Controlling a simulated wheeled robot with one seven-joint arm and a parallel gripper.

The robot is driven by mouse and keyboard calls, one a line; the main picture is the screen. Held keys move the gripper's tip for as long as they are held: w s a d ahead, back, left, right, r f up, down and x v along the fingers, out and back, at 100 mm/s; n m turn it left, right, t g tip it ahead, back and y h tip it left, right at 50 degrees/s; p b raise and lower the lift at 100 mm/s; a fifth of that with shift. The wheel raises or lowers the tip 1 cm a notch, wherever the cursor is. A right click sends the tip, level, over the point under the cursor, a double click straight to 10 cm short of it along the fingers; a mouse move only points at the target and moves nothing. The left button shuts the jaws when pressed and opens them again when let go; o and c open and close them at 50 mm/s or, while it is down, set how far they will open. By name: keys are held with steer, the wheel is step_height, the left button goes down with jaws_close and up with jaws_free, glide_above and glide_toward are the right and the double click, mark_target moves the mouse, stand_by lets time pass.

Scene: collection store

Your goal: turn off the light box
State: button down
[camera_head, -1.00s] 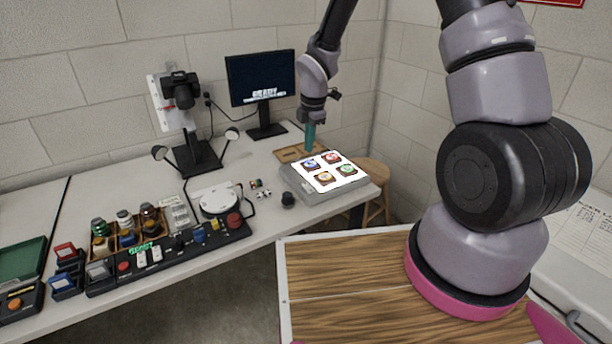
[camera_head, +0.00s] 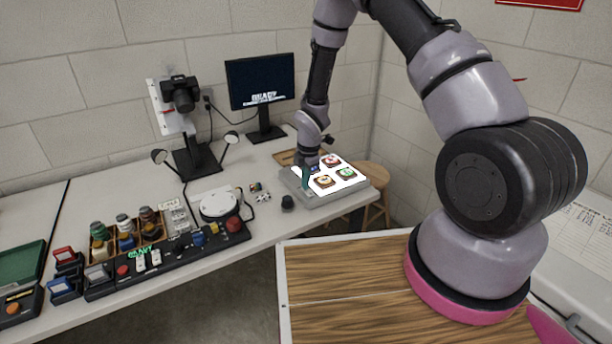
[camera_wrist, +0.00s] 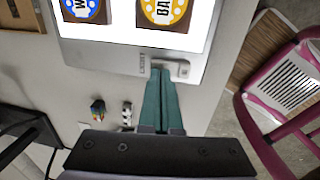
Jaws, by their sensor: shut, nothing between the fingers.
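The light box (camera_head: 349,189) sits on the bench at its right end, with its top panel glowing white. Several square items with coloured round labels lie on it; it also shows in the wrist view (camera_wrist: 120,56). A small switch (camera_wrist: 181,69) is on the grey front rim of the box in the wrist view. My gripper (camera_head: 305,188) is over the left part of the box, pointing down. Its teal fingers (camera_wrist: 161,80) are shut and empty, with the tips close beside the switch; I cannot tell whether they touch it.
Farther left are a round white device (camera_head: 219,204) and a control strip with buttons (camera_head: 170,257). A monitor (camera_head: 262,82) stands behind. A wooden stool (camera_head: 376,205) is beyond the right end.

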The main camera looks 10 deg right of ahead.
stand_by(0.3)
steer(key=shift+w+f, duration=0.15)
steer(key=shift+f, duration=0.1)
